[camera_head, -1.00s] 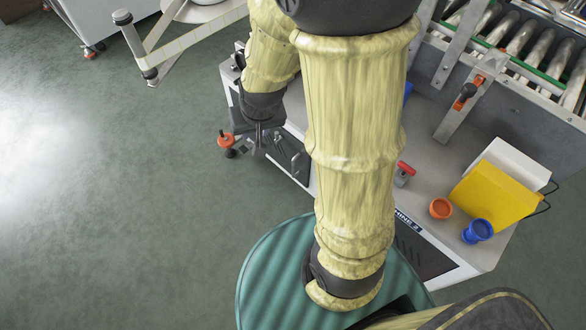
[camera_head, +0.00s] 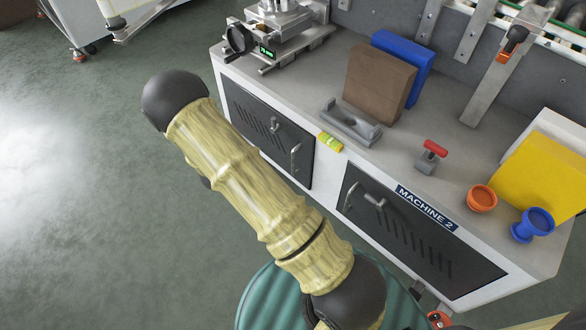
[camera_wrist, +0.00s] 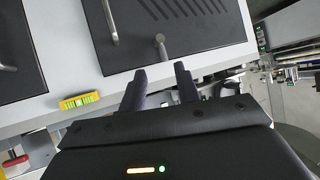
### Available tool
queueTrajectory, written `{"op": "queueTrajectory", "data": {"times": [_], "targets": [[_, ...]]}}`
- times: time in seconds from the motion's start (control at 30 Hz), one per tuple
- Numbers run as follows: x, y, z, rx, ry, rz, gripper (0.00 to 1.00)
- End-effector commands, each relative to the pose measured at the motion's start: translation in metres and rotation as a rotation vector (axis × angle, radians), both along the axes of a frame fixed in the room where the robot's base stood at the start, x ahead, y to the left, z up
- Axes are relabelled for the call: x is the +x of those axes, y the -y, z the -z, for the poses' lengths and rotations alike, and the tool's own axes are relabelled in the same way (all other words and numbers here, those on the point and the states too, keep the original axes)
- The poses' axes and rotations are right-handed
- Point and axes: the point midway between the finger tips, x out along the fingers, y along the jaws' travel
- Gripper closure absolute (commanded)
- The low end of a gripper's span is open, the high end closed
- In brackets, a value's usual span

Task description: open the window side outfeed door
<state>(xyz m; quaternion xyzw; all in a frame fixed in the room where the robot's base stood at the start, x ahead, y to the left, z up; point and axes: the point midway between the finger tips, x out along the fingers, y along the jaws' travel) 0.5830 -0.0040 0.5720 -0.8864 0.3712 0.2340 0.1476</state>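The machine front has two dark doors with vent slots, and both look shut. The left door (camera_head: 247,140) has a small latch (camera_head: 273,126) and a bar handle (camera_head: 295,158). The right door (camera_head: 420,245) sits under the MACHINE 2 label, with its own bar handle (camera_head: 350,196) and latch (camera_head: 374,200). I cannot tell which is the window side outfeed door. My gripper (camera_wrist: 160,72) shows in the wrist view, its fingers apart and empty. They point toward the left door's latch (camera_wrist: 161,46), just short of it in the picture. The gripper is hidden in the head view.
The counter holds a yellow level (camera_head: 330,142), brown block (camera_head: 380,82), red-handled clamp (camera_head: 430,157), orange cup (camera_head: 482,198), blue cup (camera_head: 533,225) and yellow bin (camera_head: 550,175). The floor (camera_head: 90,230) left of the machine is clear.

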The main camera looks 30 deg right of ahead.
Motion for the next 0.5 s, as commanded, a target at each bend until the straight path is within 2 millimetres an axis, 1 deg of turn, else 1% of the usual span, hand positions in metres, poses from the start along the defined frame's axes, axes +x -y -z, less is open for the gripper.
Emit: {"op": "queueTrajectory", "data": {"times": [0.03, 0.2, 0.3, 0.33, 0.4, 0.5], "targets": [[-0.002, 0.002, 0.037, -0.044, 0.019, 0.025, 0.68], [-0.015, 0.013, 0.1, -0.206, 0.109, 0.121, 0.68], [-0.026, 0.018, 0.133, -0.309, 0.164, 0.169, 0.68], [-0.03, 0.02, 0.142, -0.339, 0.179, 0.181, 0.68], [-0.038, 0.021, 0.157, -0.402, 0.212, 0.206, 0.68], [-0.047, 0.023, 0.169, -0.466, 0.246, 0.23, 0.68]]}}
